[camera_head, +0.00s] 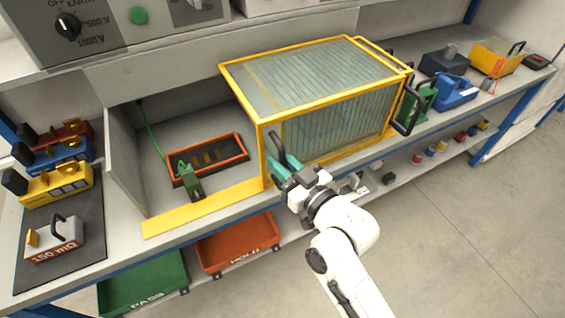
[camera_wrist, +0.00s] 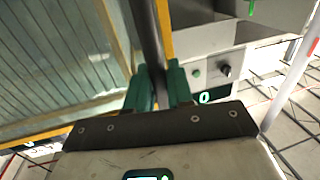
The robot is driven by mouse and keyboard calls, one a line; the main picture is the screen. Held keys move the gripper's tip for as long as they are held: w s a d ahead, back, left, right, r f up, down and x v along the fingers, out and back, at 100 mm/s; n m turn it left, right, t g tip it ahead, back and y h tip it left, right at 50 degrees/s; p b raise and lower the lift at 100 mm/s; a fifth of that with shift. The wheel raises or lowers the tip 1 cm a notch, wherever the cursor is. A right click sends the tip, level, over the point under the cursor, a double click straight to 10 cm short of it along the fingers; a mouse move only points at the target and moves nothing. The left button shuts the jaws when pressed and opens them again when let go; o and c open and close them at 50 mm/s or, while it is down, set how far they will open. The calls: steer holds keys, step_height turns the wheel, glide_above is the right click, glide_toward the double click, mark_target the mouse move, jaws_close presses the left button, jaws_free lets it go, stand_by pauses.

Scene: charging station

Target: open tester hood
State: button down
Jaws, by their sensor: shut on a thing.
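The tester hood (camera_head: 318,75) is a yellow-framed box with clear ribbed panels. It stands on the right of the grey tester bay, and the bay's left part is uncovered. A black upright handle (camera_head: 273,141) is at the hood's near left edge. My gripper (camera_head: 284,165) has teal fingers and is shut on this handle. In the wrist view the dark handle bar (camera_wrist: 149,35) runs between the two fingers of my gripper (camera_wrist: 158,88). The hood's ribbed panel (camera_wrist: 60,50) fills the left there. The fingers hide part of the handle.
An orange-rimmed tray (camera_head: 240,140) and a green clamp (camera_head: 189,180) lie in the bay. Handled blocks stand left, including a yellow one (camera_head: 55,184). A green bin (camera_head: 145,285) and red bin (camera_head: 240,245) are below. A blue tool (camera_head: 455,92) is right. Floor is clear lower right.

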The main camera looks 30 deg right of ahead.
steer(key=c, duration=1.2)
jaws_free()
steer(key=s, duration=0.3)
steer(key=s+d+b, duration=0.1)
steer(key=s, duration=0.3)
steer(key=s+d+b, duration=0.1)
steer(key=s, duration=0.2)
steer(key=shift+s, duration=0.3)
steer(key=s+d+f+m+g+h, duration=0.1)
steer(key=s+d+f+g, duration=0.1)
steer(key=s+f+g, duration=0.5)
steer(key=s+d+f+g+h, duration=0.2)
steer(key=s+f+g, duration=0.25)
steer(key=f, duration=0.55)
steer(key=s+g, duration=0.1)
steer(key=s, duration=0.1)
steer(key=s+d+f+m+g, duration=0.1)
steer(key=s+g, duration=0.1)
steer(key=s, duration=0.1)
steer(key=s+g, duration=0.2)
steer(key=shift+s+d+f+m+h, duration=0.25)
steer(key=shift+d+f+m+h, duration=0.05)
steer(key=shift+d+f, duration=0.1)
